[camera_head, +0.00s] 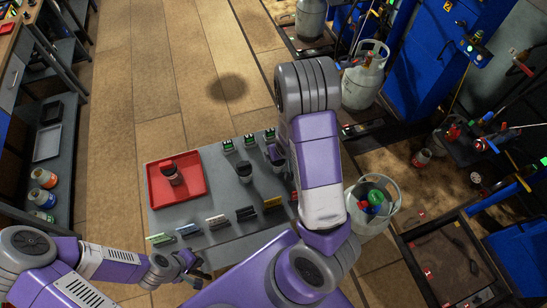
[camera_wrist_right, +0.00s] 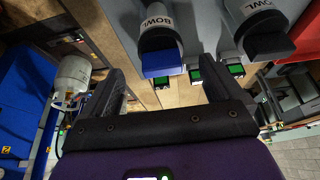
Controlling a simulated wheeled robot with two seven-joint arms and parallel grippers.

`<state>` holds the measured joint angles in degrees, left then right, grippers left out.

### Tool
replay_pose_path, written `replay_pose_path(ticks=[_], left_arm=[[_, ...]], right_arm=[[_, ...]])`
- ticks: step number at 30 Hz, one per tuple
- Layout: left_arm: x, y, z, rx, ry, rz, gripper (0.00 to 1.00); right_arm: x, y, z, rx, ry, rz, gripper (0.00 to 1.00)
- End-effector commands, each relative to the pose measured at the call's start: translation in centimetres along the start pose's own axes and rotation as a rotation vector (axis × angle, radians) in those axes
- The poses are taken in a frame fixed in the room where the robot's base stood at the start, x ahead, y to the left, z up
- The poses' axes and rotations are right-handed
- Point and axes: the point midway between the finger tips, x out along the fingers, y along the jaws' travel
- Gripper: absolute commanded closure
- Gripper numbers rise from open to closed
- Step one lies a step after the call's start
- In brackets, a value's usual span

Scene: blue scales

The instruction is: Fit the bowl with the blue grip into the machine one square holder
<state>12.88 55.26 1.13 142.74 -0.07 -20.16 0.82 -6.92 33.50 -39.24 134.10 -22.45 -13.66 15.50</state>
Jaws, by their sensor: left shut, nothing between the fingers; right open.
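The bowl with the blue grip (camera_wrist_right: 160,62) is a grey cylinder marked BOWL, ahead of my right gripper (camera_wrist_right: 163,76) and in line with the gap between its open fingers. I cannot tell the depth between them. In the head view this bowl (camera_head: 275,154) stands on the grey table beside my right arm, which hides the right gripper. I cannot tell which is machine one, and no square holder is clear.
A bowl with a black grip (camera_head: 243,172) stands left of the blue one. Another dark-topped container (camera_head: 172,174) is in the red tray (camera_head: 196,190). Several coloured blocks (camera_head: 216,222) line the front of the grey table (camera_head: 215,182).

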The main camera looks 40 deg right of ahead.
Motion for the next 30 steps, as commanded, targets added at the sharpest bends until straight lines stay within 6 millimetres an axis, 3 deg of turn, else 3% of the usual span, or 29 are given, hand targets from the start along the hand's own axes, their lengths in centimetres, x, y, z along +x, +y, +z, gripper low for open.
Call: replay_pose_path(ticks=[15, 25, 26, 30], left_arm=[[-0.2, 0.1, 0.0, 0.000, 0.001, 0.000, 1.00], [-0.2, 0.1, 0.0, 0.000, 0.001, 0.000, 1.00], [-0.2, 0.1, 0.0, 0.000, 0.001, 0.000, 1.00], [-0.2, 0.1, 0.0, 0.000, 0.001, 0.000, 1.00]], right_arm=[[5.5, -0.3, -0.1, -0.002, -0.002, -0.001, 0.07], [6.2, -0.3, -0.2, 0.000, 0.000, -0.002, 0.07], [6.2, -0.3, -0.2, 0.000, 0.000, -0.002, 0.08], [6.2, -0.3, -0.2, 0.000, 0.000, -0.002, 0.30]])
